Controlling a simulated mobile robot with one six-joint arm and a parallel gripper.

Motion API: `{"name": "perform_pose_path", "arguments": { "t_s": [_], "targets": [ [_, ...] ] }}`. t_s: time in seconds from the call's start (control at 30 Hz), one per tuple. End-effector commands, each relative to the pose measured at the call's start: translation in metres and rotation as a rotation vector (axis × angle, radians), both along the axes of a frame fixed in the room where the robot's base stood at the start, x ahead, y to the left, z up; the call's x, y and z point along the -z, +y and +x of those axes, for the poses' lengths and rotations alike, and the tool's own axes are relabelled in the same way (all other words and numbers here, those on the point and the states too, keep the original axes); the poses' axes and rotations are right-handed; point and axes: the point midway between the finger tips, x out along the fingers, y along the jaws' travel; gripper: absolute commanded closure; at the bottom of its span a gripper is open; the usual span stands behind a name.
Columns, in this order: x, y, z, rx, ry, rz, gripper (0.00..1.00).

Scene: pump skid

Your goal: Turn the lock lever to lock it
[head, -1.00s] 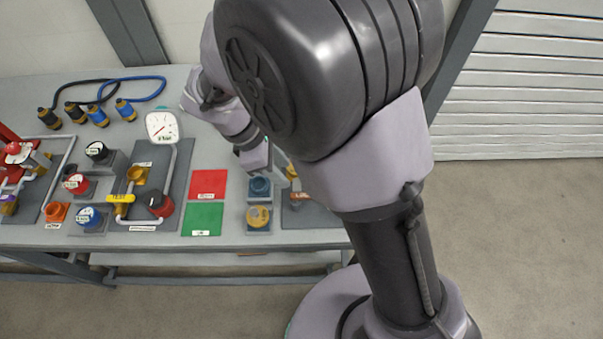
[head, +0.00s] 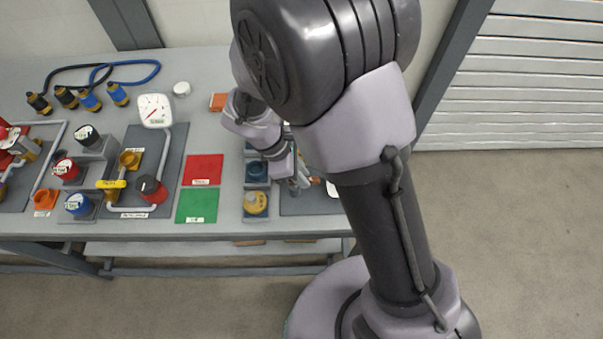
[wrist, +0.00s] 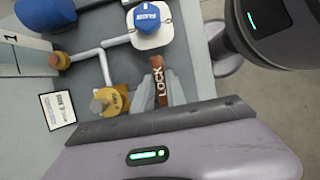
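The lock lever (wrist: 158,84) is an orange-brown bar marked LOCK in the wrist view. It points up the picture, between the two grey fingers of my gripper (wrist: 159,92). The fingers stand on either side of it with narrow gaps, so my gripper looks open around it. Whether a finger touches it cannot be made out. The lever's lower end is hidden by my gripper body. In the head view my gripper (head: 300,182) is low over the right end of the bench, and the lever cannot be picked out there.
In the wrist view, a blue knob (wrist: 147,17) on a white base, grey pipes and a yellow valve part (wrist: 110,101) lie close to the lever. A white label card (wrist: 58,109) is at left. Red (head: 204,169) and green mats (head: 198,205) lie left of my arm.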

Motion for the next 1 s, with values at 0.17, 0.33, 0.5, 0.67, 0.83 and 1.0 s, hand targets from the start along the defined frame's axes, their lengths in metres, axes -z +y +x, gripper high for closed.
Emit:
{"name": "perform_pose_path", "arguments": {
  "t_s": [0.17,0.33,0.5,0.67,0.83,1.0],
  "targets": [
    [-0.0001,0.0001,0.0000,0.000,0.000,0.000,1.00],
    [-0.0007,0.0002,-0.0002,0.020,0.001,0.000,1.00],
    [-0.0014,0.0000,-0.0017,0.091,0.001,0.000,1.00],
    [-0.0022,0.0005,-0.0039,0.212,0.002,-0.001,1.00],
    [-0.0023,0.0012,-0.0065,0.373,0.001,-0.001,1.00],
    [-0.0018,0.0025,-0.0088,0.534,0.001,-0.001,1.00]
  ]
}}
